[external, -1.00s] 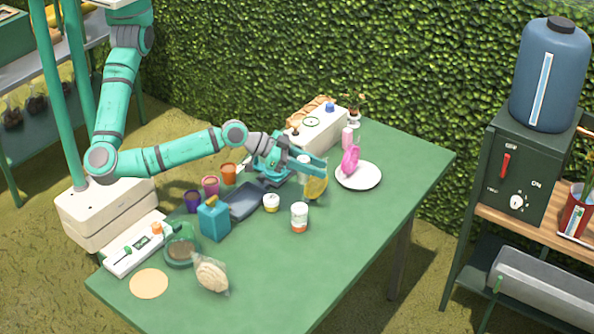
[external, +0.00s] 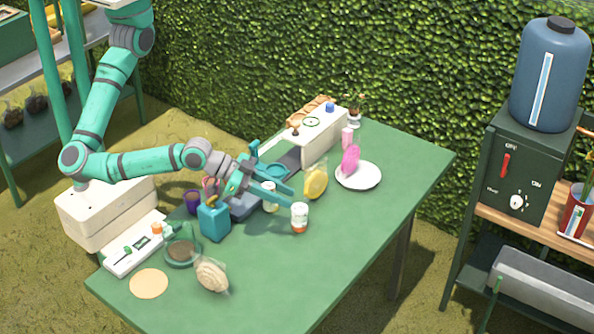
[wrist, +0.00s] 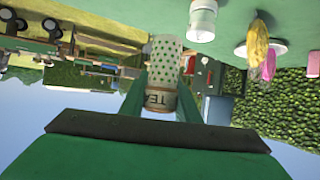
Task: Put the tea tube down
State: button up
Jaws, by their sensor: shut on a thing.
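The tea tube (wrist: 163,75) is a cylinder with a white, green-dotted part and a brown band with partly visible lettering. It fills the space between my fingers in the wrist view, where the picture is upside down. My gripper (external: 272,190) is shut on it above the middle of the green table (external: 330,240). In the external view, a white part (external: 270,187) shows between the fingers, and the rest is partly hidden by them. I cannot tell whether the tube's base touches the table.
A white-lidded jar (external: 299,218) stands close to the fingertips. A yellow bag (external: 316,182) and a plate (external: 358,175) with a pink item stand behind it. A blue container (external: 214,220) stands left of my gripper. The table's front right is clear.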

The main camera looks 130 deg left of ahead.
jog(key=w+f, duration=0.2)
jog(key=w, duration=0.1)
jog(key=w+f, duration=0.3)
jog(key=w, duration=0.1)
jog(key=w+d+f, duration=0.1)
jog(key=w+f, duration=0.2)
jog(key=w, duration=0.1)
jog(key=shift+w+f, duration=0.15)
jog(key=shift+f, duration=0.05)
jog(key=shift+w+f, duration=0.3)
jog(key=shift+f, duration=1.55)
jog(key=shift+f, duration=0.15)
jog(key=o, duration=1)
jog(key=shift+o, duration=0.2)
jog(key=shift+s+d+r, duration=0.15)
jog(key=shift+r, duration=0.1)
jog(key=v, duration=1.1)
jog(key=shift+s, duration=0.35)
